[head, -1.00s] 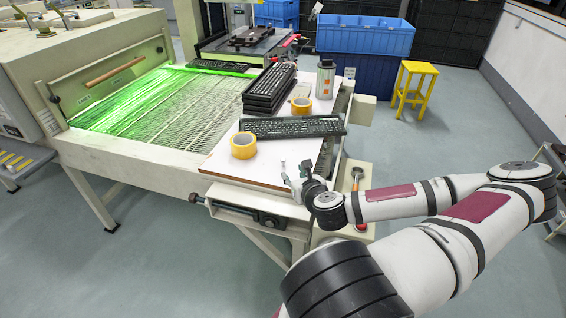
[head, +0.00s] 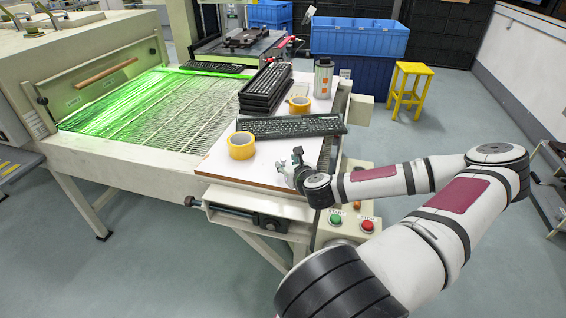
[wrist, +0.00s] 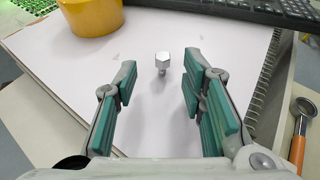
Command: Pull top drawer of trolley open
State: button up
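No trolley and no drawer that I can make out show in either view. My gripper (head: 288,166) is low over the front right of a white board (head: 222,170) on the conveyor machine's end. In the wrist view my gripper (wrist: 162,82) is open, its green-padded fingers well apart and nothing held. A shiny hex-headed bolt (wrist: 162,63) is on the board just ahead, between the lines of the fingertips and apart from them. I cannot clearly pick the bolt out in the head view.
A yellow tape roll (head: 241,146), a black keyboard (head: 290,127) and a keyboard stack (head: 266,88) are on the board. A button box (head: 350,222) stands below my forearm.

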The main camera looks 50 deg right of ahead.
aim_at(284, 160)
jog(key=x, duration=0.4)
jog(key=shift+d, duration=0.15)
grip_shut()
jog(key=shift+r, duration=0.15)
jog(key=shift+r, duration=0.65)
notch_tip(284, 160, up, 2)
jog(key=shift+r, duration=0.2)
jog(key=s+a+r+p, duration=0.1)
jog(key=s+a+p, duration=0.5)
jog(key=s, duration=0.7)
jog(key=shift+s+a+p, duration=0.25)
jog(key=shift+a+p, duration=0.05)
jog(key=shift+a, duration=1.05)
